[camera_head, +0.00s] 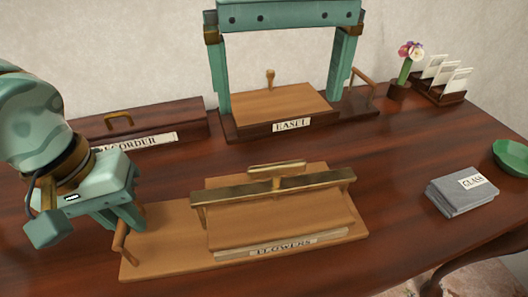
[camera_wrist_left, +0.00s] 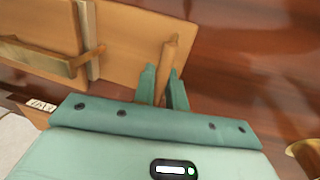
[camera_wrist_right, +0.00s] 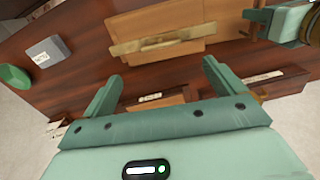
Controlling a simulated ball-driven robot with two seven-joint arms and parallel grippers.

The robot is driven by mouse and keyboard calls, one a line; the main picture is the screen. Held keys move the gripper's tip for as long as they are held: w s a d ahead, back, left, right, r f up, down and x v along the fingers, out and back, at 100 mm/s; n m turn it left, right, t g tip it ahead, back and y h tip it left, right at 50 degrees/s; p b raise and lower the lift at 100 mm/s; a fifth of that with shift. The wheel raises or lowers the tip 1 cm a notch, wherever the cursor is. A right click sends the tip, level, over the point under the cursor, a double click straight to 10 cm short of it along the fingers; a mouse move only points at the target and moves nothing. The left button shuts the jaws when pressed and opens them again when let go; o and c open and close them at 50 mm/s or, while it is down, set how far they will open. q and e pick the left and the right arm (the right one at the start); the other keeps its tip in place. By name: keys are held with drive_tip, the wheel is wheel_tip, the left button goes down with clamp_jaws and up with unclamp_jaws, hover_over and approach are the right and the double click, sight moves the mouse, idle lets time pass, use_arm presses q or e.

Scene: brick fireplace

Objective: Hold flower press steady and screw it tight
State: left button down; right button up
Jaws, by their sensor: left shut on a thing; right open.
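The flower press (camera_head: 160,242) lies on the table in the head view, with a wooden plate (camera_head: 235,231) labelled FLOWERS. A brass bar (camera_head: 225,197) crosses the plate, and a T-shaped screw handle (camera_head: 276,168) stands at its middle. My left gripper (camera_head: 120,218) is shut on the upright wooden handle (camera_wrist_left: 168,55) at the board's left end. My right gripper (camera_head: 282,98) is open and empty, its fingers pointing down beyond the press in the head view. The press also shows past its fingers in the right wrist view (camera_wrist_right: 165,28). Contact beneath the bar is hidden.
Behind the press stand a RECORDER box (camera_head: 180,118) and an EASEL base (camera_head: 240,130). A flower vase (camera_head: 399,91) and a card rack (camera_head: 440,95) are at the back right. Grey GLASS cloths (camera_head: 455,198) and a green bowl (camera_head: 512,156) lie right. Table between is clear.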

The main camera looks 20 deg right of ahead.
sight(278, 164)
wheel_tip(278, 164, down, 11)
drive_tip(key=shift+r, duration=0.1)
drive_tip(key=c, duration=1)
